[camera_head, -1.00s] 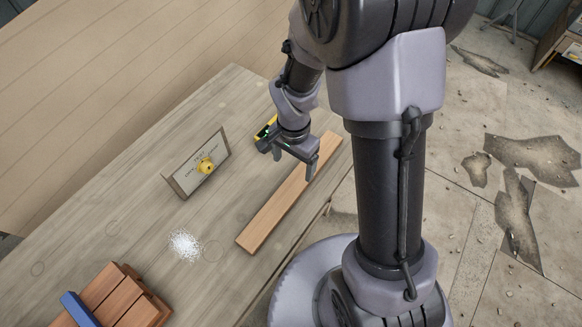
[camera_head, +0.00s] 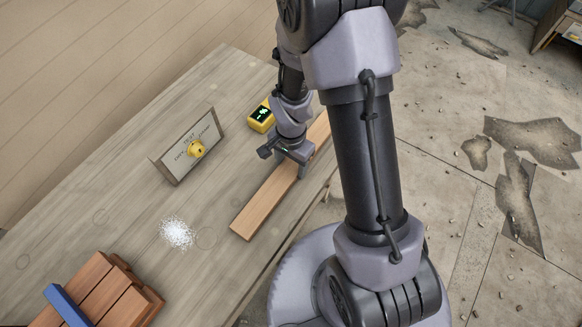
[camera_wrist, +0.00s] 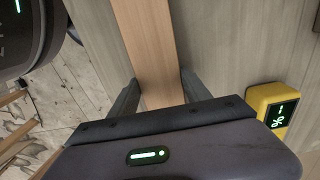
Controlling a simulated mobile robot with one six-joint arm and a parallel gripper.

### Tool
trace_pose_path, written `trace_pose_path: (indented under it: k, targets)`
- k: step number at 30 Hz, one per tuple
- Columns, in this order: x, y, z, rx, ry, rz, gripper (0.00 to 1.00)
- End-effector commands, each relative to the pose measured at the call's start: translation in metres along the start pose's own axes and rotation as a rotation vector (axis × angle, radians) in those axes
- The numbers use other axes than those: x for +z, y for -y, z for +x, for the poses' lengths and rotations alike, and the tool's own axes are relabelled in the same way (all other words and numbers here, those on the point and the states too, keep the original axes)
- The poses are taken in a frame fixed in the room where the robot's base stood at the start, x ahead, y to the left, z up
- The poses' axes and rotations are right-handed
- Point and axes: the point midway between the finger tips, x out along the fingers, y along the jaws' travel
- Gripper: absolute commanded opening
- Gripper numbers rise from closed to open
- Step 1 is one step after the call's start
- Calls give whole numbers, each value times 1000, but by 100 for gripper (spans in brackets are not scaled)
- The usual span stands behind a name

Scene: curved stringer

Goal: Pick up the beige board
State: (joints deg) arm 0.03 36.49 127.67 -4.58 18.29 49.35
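The beige board (camera_head: 265,203) is a long, narrow wooden plank lying flat on the workbench near its right edge. It also shows in the wrist view (camera_wrist: 150,45), running away from my gripper. My gripper (camera_head: 285,160) is low over the board, beyond its middle. In the wrist view, my gripper's two fingers (camera_wrist: 160,92) are apart, one on each side of the board, with the board between them. My gripper looks open; whether the fingers touch the board's edges is hard to tell. My arm hides part of the board's far end in the head view.
A yellow device with a green display (camera_head: 261,116) stands close to my gripper. White granules (camera_head: 177,233) lie on the workbench (camera_head: 120,195). Stacked reddish-brown boards with a blue bar (camera_head: 100,295) are at lower left.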

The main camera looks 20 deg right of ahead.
Motion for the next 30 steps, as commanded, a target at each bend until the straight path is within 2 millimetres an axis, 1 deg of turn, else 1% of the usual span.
trace_pose_path:
  k: [1, 7, 8, 15, 17, 20, 21, 24, 27, 30]
  targets:
    - [0, 0, 0, 0, 0, 0, 41]
    - [0, 0, 0, 0, 0, 0, 1]
    - [0, 0, 0, 0, 0, 0, 0]
    - [0, 0, -1, 0, 0, 0, 0]
    - [0, 0, -5, -1, -1, 0, 0]
    - [-1, 1, -28, -3, -3, 0, 0]
    - [-1, 1, -39, -4, -3, -1, 0]
    - [-1, 1, -66, -4, -3, 0, 0]
    - [-1, 1, -87, -3, -2, 0, 0]
    - [-2, 2, -97, -2, -2, -36, 0]
